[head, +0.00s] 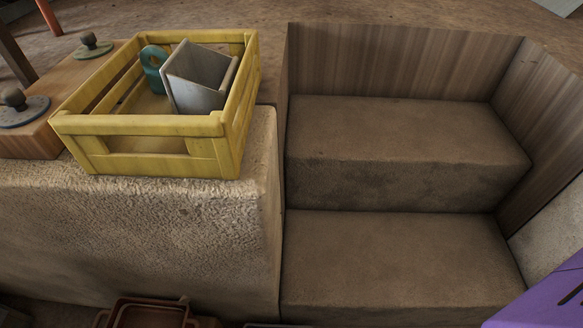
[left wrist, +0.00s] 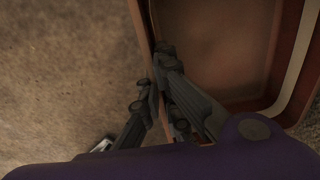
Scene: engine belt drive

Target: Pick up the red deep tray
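The red deep tray (left wrist: 215,45) fills the right of the left wrist view, its near wall running down to my left gripper (left wrist: 153,75). The fingers sit close together on both sides of that wall, one inside the tray and one outside, and look shut on it. In the head view a reddish-brown tray (head: 150,314) shows at the bottom edge, mostly cut off. My left gripper cannot be made out there. My right gripper is in neither view.
A yellow crate (head: 140,125) on a stone ledge (head: 150,230) holds a grey box (head: 197,78) and a teal ringed piece (head: 153,68). Wooden blocks with knobs (head: 92,45) stand left of it. Bare brown steps (head: 395,140) lie to the right.

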